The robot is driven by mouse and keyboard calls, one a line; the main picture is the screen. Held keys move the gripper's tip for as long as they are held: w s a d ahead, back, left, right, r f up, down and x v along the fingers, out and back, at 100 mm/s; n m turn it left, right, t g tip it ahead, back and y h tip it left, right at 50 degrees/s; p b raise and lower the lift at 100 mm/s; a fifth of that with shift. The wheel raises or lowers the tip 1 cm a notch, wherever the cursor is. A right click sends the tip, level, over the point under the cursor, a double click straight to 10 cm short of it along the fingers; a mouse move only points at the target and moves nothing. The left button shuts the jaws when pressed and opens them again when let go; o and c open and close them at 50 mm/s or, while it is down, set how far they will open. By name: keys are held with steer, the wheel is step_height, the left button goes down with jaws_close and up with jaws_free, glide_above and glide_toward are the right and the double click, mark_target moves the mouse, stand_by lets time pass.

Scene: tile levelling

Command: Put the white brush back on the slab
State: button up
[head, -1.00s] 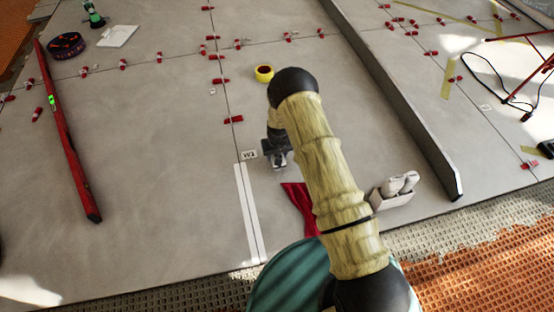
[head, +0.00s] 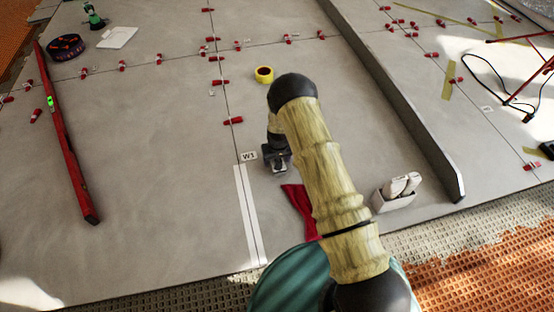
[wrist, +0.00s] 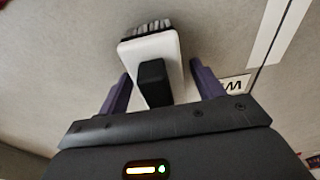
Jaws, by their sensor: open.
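The white brush (wrist: 152,50) shows in the wrist view as a white block with dark bristles at its far end and a black grip on top. It lies between the two purple fingers of my gripper (wrist: 160,72), which stand apart on either side of the black grip. My gripper is open. In the head view my gripper (head: 277,166) is low over the grey slab (head: 170,170), beside the W1 label (head: 249,156). The brush is mostly hidden by my gripper there, and I cannot tell its exact contact with the slab.
White strips (head: 247,215) lie left of my gripper, and a red cloth (head: 300,208) lies in front. A white container (head: 394,199) stands to the right. A yellow tape roll (head: 264,74) and several red clips are farther back. A long red level (head: 68,140) lies left.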

steer(key=r+p, duration=0.2)
steer(key=r, duration=0.2)
steer(key=s+r+p, duration=0.1)
steer(key=r+p, duration=0.2)
steer(key=r, duration=0.1)
steer(key=r+p, duration=0.2)
steer(key=r, duration=0.2)
steer(key=shift+s+d, duration=0.15)
steer(key=shift+s, duration=0.25)
steer(key=shift+r, duration=0.25)
steer(key=s+d+r+m, duration=0.1)
steer(key=s+d+r, duration=0.2)
steer(key=s+r, duration=0.35)
steer(key=s+d+r, duration=0.3)
steer(key=r, duration=0.7)
steer(key=s+d+r+m, duration=0.1)
steer(key=s+d+r, duration=0.2)
steer(key=s+r, duration=0.35)
steer(key=s+d+r, duration=0.3)
steer(key=s+r, duration=0.3)
steer(key=s, duration=0.2)
steer(key=shift+s+t, duration=0.25)
steer(key=shift+t, duration=0.15)
steer(key=shift+d+r, duration=0.1)
steer(key=shift+d, duration=0.05)
